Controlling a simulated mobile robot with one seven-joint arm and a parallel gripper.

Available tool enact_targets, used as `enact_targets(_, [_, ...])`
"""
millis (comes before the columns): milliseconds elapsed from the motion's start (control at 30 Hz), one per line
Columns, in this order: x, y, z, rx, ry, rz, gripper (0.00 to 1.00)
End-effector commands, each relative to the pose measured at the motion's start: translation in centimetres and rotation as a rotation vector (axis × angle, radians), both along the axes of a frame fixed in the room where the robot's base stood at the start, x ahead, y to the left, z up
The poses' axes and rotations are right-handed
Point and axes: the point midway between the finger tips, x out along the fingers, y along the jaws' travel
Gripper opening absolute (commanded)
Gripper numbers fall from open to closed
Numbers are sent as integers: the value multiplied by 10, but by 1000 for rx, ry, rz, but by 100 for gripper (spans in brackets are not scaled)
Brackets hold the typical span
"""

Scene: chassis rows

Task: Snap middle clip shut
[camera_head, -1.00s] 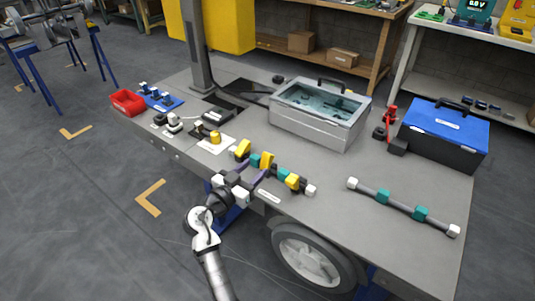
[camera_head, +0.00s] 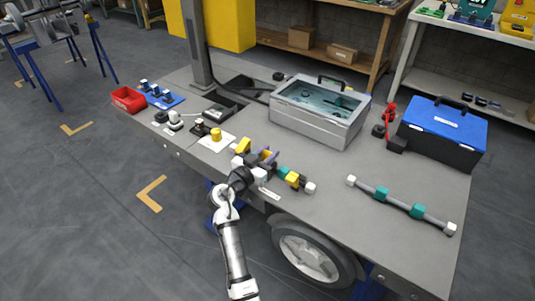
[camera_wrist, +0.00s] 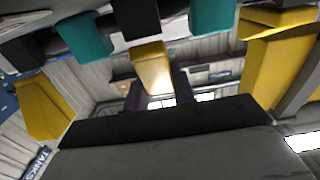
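A dark hose (camera_wrist: 172,32) carries teal sleeves and a row of three yellow clips along the near edge of the chassis. The middle clip (camera_wrist: 152,68) shows in the wrist view as a yellow flap between my two dark fingers; in the head view it is mostly hidden by my gripper (camera_head: 264,159). The clip's outer neighbours are a yellow clip at the left (camera_head: 243,146) and one at the right (camera_head: 292,180). My gripper is open, with its fingers apart and a bright gap between them. Whether a finger touches the flap I cannot tell.
A grey case with a clear lid (camera_head: 318,125) stands behind the row. A blue toolbox (camera_head: 442,130) is at the back right. A second hose with teal sleeves (camera_head: 400,205) lies at the right. A yellow knob (camera_head: 216,134) stands on a white plate to the left.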

Motion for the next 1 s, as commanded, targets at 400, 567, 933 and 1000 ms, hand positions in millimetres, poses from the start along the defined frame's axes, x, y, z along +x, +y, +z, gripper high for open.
enact_targets(400, [1, -1, 2, 15, 21, -2, 3])
enact_targets(567, [4, -3, 3, 57, 76, -2, 3])
enact_targets(933, [15, -11, -2, 231, 318, -3, 3])
enact_targets(1000, [17, -12, -5, 267, 369, -3, 3])
